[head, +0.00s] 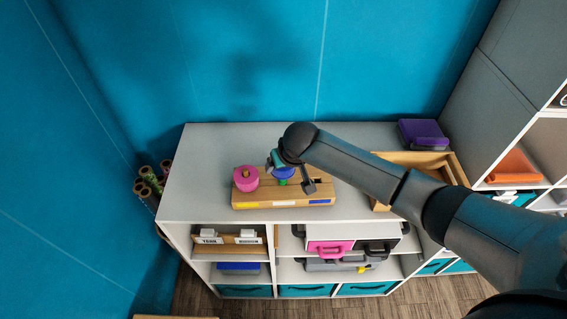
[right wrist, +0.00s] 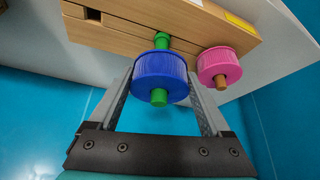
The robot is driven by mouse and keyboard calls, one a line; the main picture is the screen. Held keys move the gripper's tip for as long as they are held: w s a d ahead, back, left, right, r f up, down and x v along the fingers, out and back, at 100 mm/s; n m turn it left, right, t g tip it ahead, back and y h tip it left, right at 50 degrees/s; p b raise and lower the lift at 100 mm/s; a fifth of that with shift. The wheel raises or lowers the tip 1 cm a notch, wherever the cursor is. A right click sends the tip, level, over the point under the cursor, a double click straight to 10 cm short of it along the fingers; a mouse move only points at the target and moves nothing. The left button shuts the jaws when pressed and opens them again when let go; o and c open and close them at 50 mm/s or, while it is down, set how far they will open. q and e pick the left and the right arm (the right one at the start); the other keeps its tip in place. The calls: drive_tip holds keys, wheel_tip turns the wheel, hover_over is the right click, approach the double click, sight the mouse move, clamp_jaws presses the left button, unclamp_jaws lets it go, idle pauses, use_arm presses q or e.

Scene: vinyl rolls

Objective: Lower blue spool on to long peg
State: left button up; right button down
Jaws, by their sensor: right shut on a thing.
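The blue spool (right wrist: 160,78) is around the green peg (right wrist: 159,97), whose tip sticks out beyond it. More green shows between the spool and the wooden base (right wrist: 115,32), so the spool stands off the base. My right gripper (right wrist: 161,88) is shut on the blue spool, with one finger on each side. In the head view the blue spool (head: 284,173) is partly hidden by my right gripper (head: 290,177). The wooden base (head: 262,204) lies on the cabinet top. My left gripper is not in view.
A pink spool (head: 246,179) sits beside the blue one, around a brown peg (right wrist: 221,82). A wooden tray (head: 453,166) and a purple box (head: 423,133) lie to the right. The cabinet top (head: 210,150) is clear at left. A blue wall (head: 240,60) stands behind.

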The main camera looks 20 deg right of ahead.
drive_tip(key=shift+f, duration=0.1)
drive_tip(key=shift+f, duration=0.45)
unclamp_jaws()
idle(0.4)
drive_tip(key=p+v, duration=0.2)
drive_tip(key=p, duration=0.1)
drive_tip(key=shift+s+r, duration=0.1)
drive_tip(key=shift+r, duration=0.1)
drive_tip(key=shift+s+r, duration=0.25)
drive_tip(key=shift+r, duration=0.05)
drive_tip(key=shift+v, duration=2.9)
